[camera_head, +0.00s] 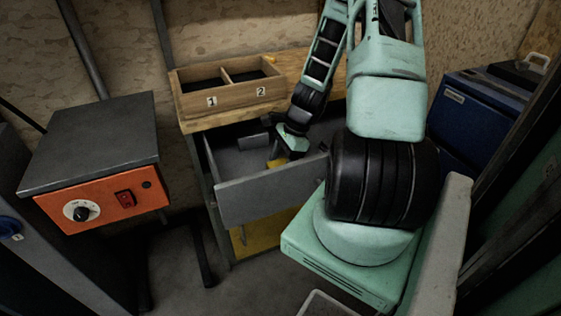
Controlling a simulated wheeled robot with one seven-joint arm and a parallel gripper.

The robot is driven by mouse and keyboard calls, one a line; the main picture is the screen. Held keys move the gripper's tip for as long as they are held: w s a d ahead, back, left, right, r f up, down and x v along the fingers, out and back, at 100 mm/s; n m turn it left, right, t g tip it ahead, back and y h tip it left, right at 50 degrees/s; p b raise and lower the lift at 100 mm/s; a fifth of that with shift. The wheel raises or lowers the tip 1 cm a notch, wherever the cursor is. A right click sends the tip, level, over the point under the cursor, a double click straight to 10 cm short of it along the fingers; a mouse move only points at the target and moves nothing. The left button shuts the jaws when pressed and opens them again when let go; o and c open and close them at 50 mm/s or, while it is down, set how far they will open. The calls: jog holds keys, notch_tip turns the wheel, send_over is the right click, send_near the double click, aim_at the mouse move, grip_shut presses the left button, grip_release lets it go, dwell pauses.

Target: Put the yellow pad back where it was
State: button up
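A small yellow piece, which looks like the yellow pad (276,163), shows inside the open grey drawer (262,192), right at the tip of my gripper (281,159). My gripper reaches down into the drawer from the upper right. The fingers are small and partly hidden, so I cannot tell whether they are shut on the pad or only beside it. A wooden tray (232,105) with two compartments, marked 1 and 2, stands on the wooden bench top above the drawer. Both compartments look dark and empty.
A dark block (253,142) lies at the back of the drawer. An orange control box (103,207) with a dark top plate stands at the left. A blue case (466,115) is at the right. A yellow surface (262,232) shows below the drawer.

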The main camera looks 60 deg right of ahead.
jog(key=shift+r, duration=0.1)
jog(key=p+v, duration=0.2)
jog(key=v, duration=1)
jog(key=w+a+r+n+g+h, duration=0.1)
jog(key=w+a+r+n, duration=0.15)
jog(key=a+n, duration=0.8)
jog(key=w+a+r+n+g, duration=0.2)
jog(key=a+r+n, duration=0.3)
jog(key=a, duration=1)
jog(key=s+a+r+n+h, duration=0.2)
jog(key=s+a+r+n, duration=0.1)
jog(key=s+a+n, duration=1)
jog(key=a+n, duration=0.3)
jog(key=shift+a+r+n+t, duration=0.2)
jog(key=shift+r+n+t, duration=0.05)
jog(key=shift+n+t, duration=0.1)
jog(key=shift+s+r, duration=0.15)
notch_tip(320, 180, up, 8)
jog(key=p, duration=0.8)
